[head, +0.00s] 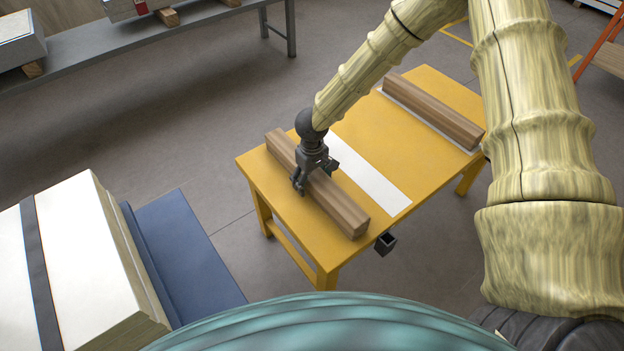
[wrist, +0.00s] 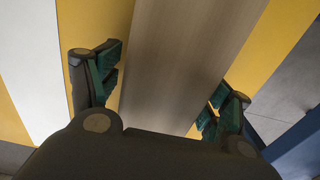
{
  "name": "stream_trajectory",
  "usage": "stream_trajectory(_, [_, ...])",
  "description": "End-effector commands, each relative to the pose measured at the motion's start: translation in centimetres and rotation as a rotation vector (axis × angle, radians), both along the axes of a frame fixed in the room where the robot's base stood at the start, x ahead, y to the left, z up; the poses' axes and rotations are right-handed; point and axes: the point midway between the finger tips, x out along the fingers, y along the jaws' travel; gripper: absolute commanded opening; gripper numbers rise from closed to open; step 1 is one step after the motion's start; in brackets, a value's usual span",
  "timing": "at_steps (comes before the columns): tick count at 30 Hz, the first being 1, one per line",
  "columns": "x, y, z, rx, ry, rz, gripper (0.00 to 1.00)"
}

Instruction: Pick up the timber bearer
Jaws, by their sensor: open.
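A timber bearer (head: 337,204), a long brown wooden beam, lies along the near left side of a yellow table (head: 262,177). My gripper (head: 303,188) is above the bearer, toward the middle of its length. In the wrist view the bearer (wrist: 185,60) runs between the two open fingers of my gripper (wrist: 165,90), with a gap to each finger. The fingers hold nothing. A second timber beam (head: 433,108) lies along the far right side of the table. In the head view my gripper and wrist hide part of the near bearer.
A white strip (head: 372,178) runs across the table between the two beams. A grey bench (head: 190,32) is at the back left.

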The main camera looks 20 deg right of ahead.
Motion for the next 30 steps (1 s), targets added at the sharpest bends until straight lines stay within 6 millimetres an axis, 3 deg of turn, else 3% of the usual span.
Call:
stream_trajectory(5, [0.01,0.0,0.03,0.0,0.0,0.0,0.75])
stream_trajectory(17, [0.02,0.02,0.04,0.0,0.0,0.0,0.02])
stream_trajectory(30, [0.12,0.09,0.87,0.002,-0.002,0.0,0.0])
